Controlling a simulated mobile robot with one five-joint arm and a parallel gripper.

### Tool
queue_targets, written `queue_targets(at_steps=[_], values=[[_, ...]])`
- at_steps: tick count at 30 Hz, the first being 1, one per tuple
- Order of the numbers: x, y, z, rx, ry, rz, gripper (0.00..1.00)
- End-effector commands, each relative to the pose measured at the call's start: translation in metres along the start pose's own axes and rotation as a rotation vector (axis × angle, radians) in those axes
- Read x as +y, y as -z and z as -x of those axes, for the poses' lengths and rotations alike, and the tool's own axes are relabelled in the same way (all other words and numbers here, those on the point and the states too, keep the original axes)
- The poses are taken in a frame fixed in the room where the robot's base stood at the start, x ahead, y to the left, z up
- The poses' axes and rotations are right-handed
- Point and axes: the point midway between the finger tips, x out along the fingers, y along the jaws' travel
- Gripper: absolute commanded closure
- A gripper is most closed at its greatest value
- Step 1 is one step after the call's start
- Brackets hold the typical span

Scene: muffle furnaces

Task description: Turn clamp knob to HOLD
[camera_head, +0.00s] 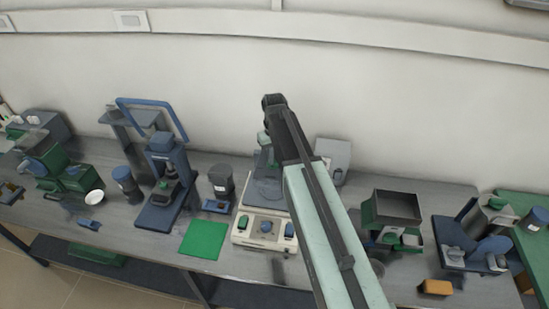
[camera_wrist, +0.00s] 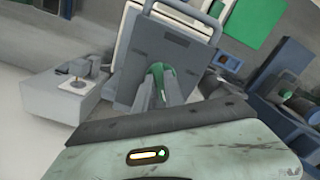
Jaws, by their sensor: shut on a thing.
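In the wrist view, a green clamp knob (camera_wrist: 156,70) sits on the dark grey upright plate (camera_wrist: 183,55) of a device with a looped handle. My gripper (camera_wrist: 158,92) has its two grey fingers around the knob, shut on it. The fingers partly cover the knob. No HOLD mark can be read, so the knob's setting cannot be told. In the head view, the device's cream base (camera_head: 255,243) stands on the bench, with green and blue controls on its front. My arm hides much of the device's upright part and the knob there.
A grey box (camera_wrist: 58,98) stands close beside the device. A green mat (camera_head: 205,238) lies left of the base. A dark canister (camera_head: 221,180) and a blue press (camera_head: 167,180) stand farther left. A green-and-grey open box (camera_head: 392,208) and an orange block (camera_head: 435,287) are to the right.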

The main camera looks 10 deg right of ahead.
Motion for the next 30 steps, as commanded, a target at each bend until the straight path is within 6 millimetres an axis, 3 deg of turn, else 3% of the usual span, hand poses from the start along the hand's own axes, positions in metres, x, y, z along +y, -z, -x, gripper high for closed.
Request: queue_targets(at_steps=[18, 30], values=[[-0.0032, 0.0005, 0.0000, -0.001, 0.000, -0.580, 1.00], [-0.0043, 0.0015, 0.0000, -0.002, 0.000, -0.871, 1.00]])
